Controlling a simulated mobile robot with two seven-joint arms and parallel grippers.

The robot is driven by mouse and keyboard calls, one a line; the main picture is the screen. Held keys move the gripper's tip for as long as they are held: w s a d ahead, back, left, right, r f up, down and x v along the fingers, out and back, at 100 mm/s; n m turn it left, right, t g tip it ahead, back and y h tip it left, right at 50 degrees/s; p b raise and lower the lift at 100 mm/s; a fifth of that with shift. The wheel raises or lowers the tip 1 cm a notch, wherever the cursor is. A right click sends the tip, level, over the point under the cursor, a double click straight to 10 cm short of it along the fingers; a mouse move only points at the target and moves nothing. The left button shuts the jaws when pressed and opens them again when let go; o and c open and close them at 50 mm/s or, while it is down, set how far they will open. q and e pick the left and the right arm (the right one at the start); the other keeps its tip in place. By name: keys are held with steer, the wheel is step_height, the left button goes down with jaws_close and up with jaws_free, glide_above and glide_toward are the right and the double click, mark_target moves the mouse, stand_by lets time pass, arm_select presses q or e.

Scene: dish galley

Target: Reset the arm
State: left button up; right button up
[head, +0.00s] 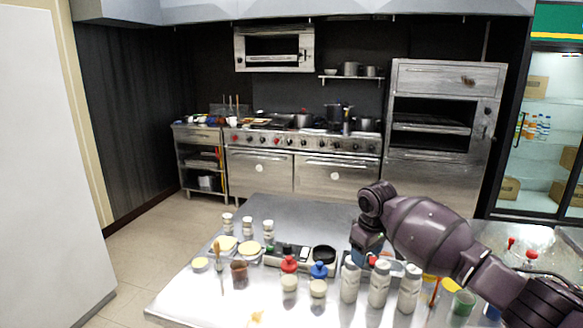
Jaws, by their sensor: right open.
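My right arm reaches in from the right over the steel table (190,290). Its purple links bend down at the wrist, and my right gripper (366,256) points down above the table, behind the white bottles. The gripper is open. Its fingertips are small and partly hidden, and I see nothing held in it. My left gripper is not in view.
White bottles (380,284) stand close in front of the right gripper. Red-capped (289,280) and blue-capped (318,285) bottles, a black bowl (324,254) and several small containers stand to the left. The table's far middle is clear. A stove (300,165) stands behind.

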steer(key=w+t, duration=0.1)
steer(key=w+a+r, duration=0.1)
steer(key=w+a+r+t, duration=0.1)
steer(key=w, duration=0.1)
steer(key=shift+a+t+y, duration=0.1)
steer(key=shift+t+y, duration=0.2)
steer(key=a+r+n+t+y, duration=0.1)
steer(key=a+r+t+y, duration=0.25)
steer(key=a+t, duration=0.25)
steer(key=s+d+f+m+h, duration=0.1)
steer(key=s+d+f+m, duration=0.1)
steer(key=s+d+f, duration=0.3)
steer(key=s+d+f+m+t+h, duration=0.1)
steer(key=s+d+f, duration=0.5)
steer(key=s+f, duration=0.8)
steer(key=s+d+f+m+h, duration=0.2)
steer(key=s+f, duration=0.8)
steer(key=s, duration=1.2)
steer(key=d+m, duration=0.2)
steer(key=d, duration=0.2)
steer(key=shift+s, duration=0.35)
